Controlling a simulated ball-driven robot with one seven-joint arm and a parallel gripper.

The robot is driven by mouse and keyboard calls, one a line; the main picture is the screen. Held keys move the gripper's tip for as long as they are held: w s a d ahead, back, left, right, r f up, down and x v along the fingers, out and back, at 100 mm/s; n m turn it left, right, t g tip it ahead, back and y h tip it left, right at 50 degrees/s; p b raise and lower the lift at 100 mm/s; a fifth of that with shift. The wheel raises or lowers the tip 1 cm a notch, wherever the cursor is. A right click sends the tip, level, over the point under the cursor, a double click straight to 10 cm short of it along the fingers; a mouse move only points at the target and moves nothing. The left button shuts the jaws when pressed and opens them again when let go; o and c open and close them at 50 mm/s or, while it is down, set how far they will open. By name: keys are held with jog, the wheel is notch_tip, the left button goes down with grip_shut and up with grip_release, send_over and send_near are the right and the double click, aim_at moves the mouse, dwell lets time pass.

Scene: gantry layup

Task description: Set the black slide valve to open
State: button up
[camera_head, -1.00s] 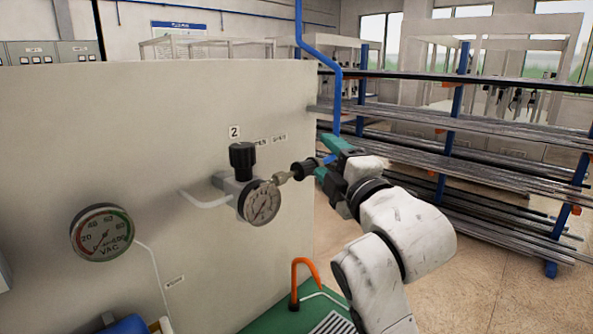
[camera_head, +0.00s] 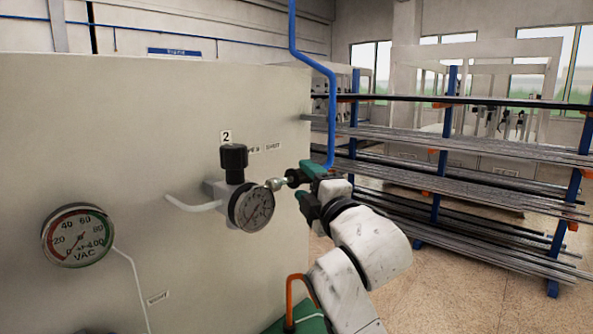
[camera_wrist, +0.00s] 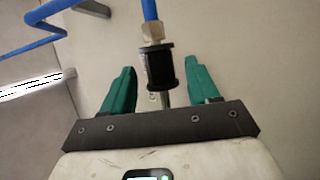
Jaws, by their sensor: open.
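The black slide valve (camera_wrist: 159,68) is a short black sleeve with flanged ends, in line between a metal fitting with a blue hose and a thin metal stem in the wrist view. In the head view the valve (camera_head: 292,179) shows only as a dark bit beside the gauge, mostly hidden by my fingers. My gripper (camera_head: 301,184) has green fingers and is open. In the wrist view the fingers stand on either side of the sleeve, with a gap to each. I cannot tell its slide position.
A round gauge (camera_head: 251,207) and black regulator knob (camera_head: 233,157) sit just left of the valve on the beige panel (camera_head: 130,130). A VAC gauge (camera_head: 77,235) is at lower left. A blue hose (camera_head: 331,110) runs above my gripper. Pipe racks (camera_head: 460,185) stand behind.

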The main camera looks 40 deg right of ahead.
aim_at(297, 173)
jog(key=shift+p+x, duration=0.45)
jog(key=shift+x, duration=2.2)
jog(key=shift+c, duration=0.2)
grip_shut()
